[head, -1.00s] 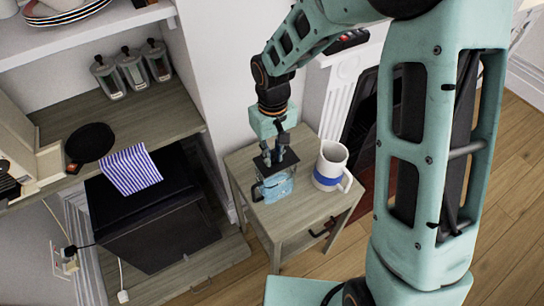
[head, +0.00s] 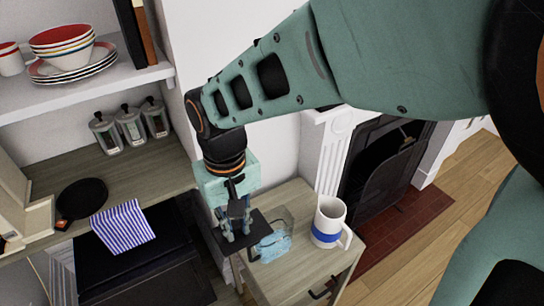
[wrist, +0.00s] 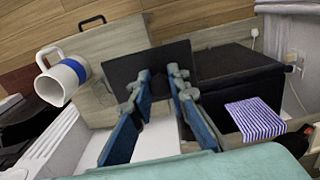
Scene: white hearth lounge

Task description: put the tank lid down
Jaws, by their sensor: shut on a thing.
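The tank lid, a dark flat square plate (head: 258,224), is held by my gripper (head: 235,222). It hangs above the left part of the small wooden side table (head: 290,285), off to the left of the tank. In the wrist view the lid (wrist: 150,62) is between and beyond the two blue fingers (wrist: 160,85), which are shut on it. The clear tank with blue contents (head: 272,245) stands on the table, its top open at the right of the lid.
A white mug with a blue band (head: 328,222) stands right of the tank. A black cabinet (head: 140,265) with a striped cloth (head: 122,226) is left of the table. Bare tabletop lies in front of the tank. A fireplace (head: 385,165) is behind at the right.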

